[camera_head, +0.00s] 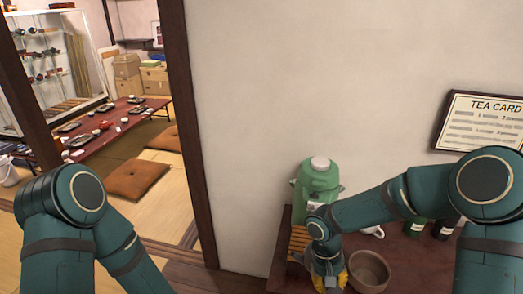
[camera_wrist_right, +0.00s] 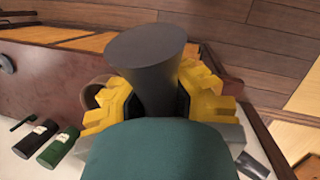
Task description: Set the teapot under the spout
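My right gripper (camera_head: 328,284) is low at the bottom of the head view, in front of the green dispenser. In the right wrist view its yellow fingers (camera_wrist_right: 160,98) are closed around a dark grey, flared cylinder (camera_wrist_right: 152,55), which may be the teapot's handle; no teapot body is clearly visible. The green dispenser (camera_head: 318,181) with a white cap stands against the wall; my right arm hides its lower part, and I cannot make out its spout. A small white piece (camera_head: 376,232) shows behind my arm, too hidden to identify. My left arm is at lower left, its gripper out of view.
A brown bowl (camera_head: 369,268) stands close to the right of my right gripper on the dark red counter (camera_head: 405,258). Dark green containers (camera_head: 415,228) stand farther right. A slatted wooden piece (camera_head: 297,240) lies by the dispenser. A tea card sign (camera_head: 482,121) hangs above.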

